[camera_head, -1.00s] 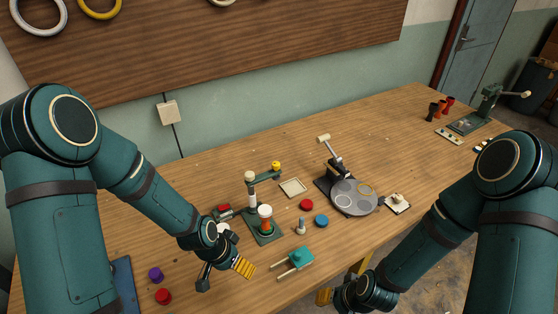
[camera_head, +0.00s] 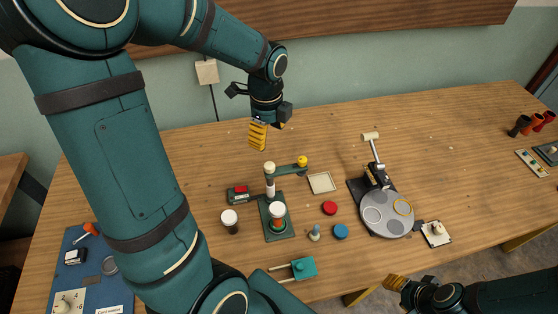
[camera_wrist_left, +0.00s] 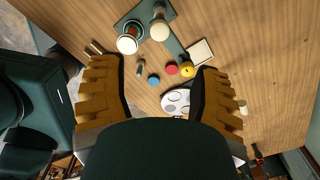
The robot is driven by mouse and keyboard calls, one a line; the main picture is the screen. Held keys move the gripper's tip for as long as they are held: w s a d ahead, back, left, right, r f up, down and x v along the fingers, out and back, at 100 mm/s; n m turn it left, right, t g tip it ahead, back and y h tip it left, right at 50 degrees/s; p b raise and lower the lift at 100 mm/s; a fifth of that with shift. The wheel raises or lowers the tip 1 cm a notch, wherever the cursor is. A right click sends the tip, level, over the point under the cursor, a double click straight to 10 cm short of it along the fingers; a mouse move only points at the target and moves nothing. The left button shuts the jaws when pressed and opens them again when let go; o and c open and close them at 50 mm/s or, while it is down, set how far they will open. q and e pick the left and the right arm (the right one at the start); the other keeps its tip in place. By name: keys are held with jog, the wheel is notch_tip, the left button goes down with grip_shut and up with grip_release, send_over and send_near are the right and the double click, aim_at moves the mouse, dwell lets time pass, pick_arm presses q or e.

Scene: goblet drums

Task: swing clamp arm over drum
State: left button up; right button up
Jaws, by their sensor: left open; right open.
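The clamp stand has a green base (camera_head: 283,233), an upright post with a cream top (camera_head: 269,168) and a green swing arm (camera_head: 286,170) ending in a yellow knob (camera_head: 302,161). The swing arm points right, away from the drum. The drum (camera_head: 277,211), white-topped with an orange and green body, stands upright on the base in front of the post. My left gripper (camera_head: 259,136) is open and empty, above and behind the post. The left wrist view shows the knob (camera_wrist_left: 187,70) and drum (camera_wrist_left: 127,44) beyond its spread fingers. My right gripper (camera_head: 394,284) is open near the table's front edge.
A dark drum with a white top (camera_head: 230,221) and a small red-topped box (camera_head: 240,194) stand left of the base. A cream tray (camera_head: 321,183), red disc (camera_head: 329,208), blue disc (camera_head: 340,232) and grey turntable (camera_head: 387,214) lie to the right.

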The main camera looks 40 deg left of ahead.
aim_at(269, 165)
pick_arm(q)
notch_tip(269, 165, down, 13)
jog(key=shift+r+b, duration=0.1)
jog(key=shift+b, duration=0.85)
grip_shut()
